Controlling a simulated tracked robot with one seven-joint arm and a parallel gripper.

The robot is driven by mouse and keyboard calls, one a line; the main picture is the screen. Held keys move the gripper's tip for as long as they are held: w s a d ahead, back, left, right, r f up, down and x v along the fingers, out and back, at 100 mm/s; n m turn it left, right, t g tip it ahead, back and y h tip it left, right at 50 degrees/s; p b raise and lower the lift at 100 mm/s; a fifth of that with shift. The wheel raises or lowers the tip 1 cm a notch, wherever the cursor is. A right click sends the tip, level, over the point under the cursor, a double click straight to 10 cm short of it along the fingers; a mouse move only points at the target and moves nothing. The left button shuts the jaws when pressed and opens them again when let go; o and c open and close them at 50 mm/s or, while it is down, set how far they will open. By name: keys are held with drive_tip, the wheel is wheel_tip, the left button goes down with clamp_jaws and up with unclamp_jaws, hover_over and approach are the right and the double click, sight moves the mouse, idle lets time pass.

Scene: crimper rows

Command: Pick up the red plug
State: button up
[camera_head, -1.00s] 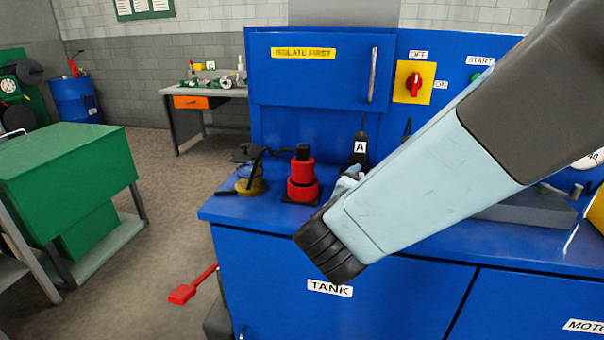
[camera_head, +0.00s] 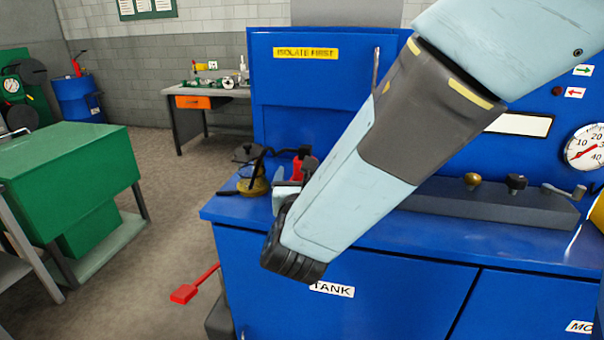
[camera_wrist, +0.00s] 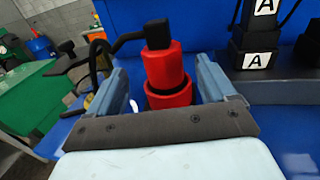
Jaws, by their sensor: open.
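The red plug (camera_wrist: 164,72) is a stepped red cylinder with a black top, and a black cable or handle runs from it to the left. In the head view only a strip of the plug (camera_head: 298,170) shows behind my arm. My gripper (camera_wrist: 166,82) is open in the wrist view, with one finger on each side of the plug. I cannot tell whether either finger touches it. In the head view my gripper (camera_head: 289,188) is partly hidden by my wrist.
Black blocks labelled A (camera_wrist: 256,60) stand right of the plug. A brass-coloured round part (camera_head: 252,187) with a black lever sits to its left near the bench's left edge. A blue upright panel (camera_head: 300,95) rises behind. Open floor lies to the left.

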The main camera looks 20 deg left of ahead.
drive_tip(key=shift+d+x, duration=0.2)
drive_tip(key=shift+x, duration=2.6)
drive_tip(key=shift+f, duration=0.15)
drive_tip(key=c, duration=1.3)
